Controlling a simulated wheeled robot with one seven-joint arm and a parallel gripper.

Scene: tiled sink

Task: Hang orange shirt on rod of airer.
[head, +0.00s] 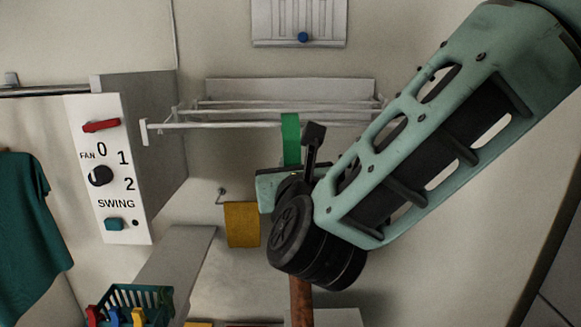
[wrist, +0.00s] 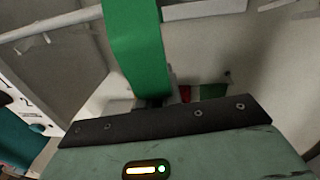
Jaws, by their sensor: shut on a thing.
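The airer (head: 230,124) is a white rack on the back wall with several thin rods. Its front rod also crosses the upper left of the wrist view (wrist: 50,27). A green cloth strip (head: 291,140) hangs at the front rod and fills the upper middle of the wrist view (wrist: 138,50). My gripper (head: 283,183) is shut, just below the airer, by the strip's lower end; its fingertips are mostly hidden.
A white control box (head: 108,170) with a knob stands left of the airer. A teal shirt (head: 30,225) hangs at far left. A yellow cloth (head: 242,224) hangs on a hook. A green basket (head: 135,298) with pegs is at lower left. The rod's left part is clear.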

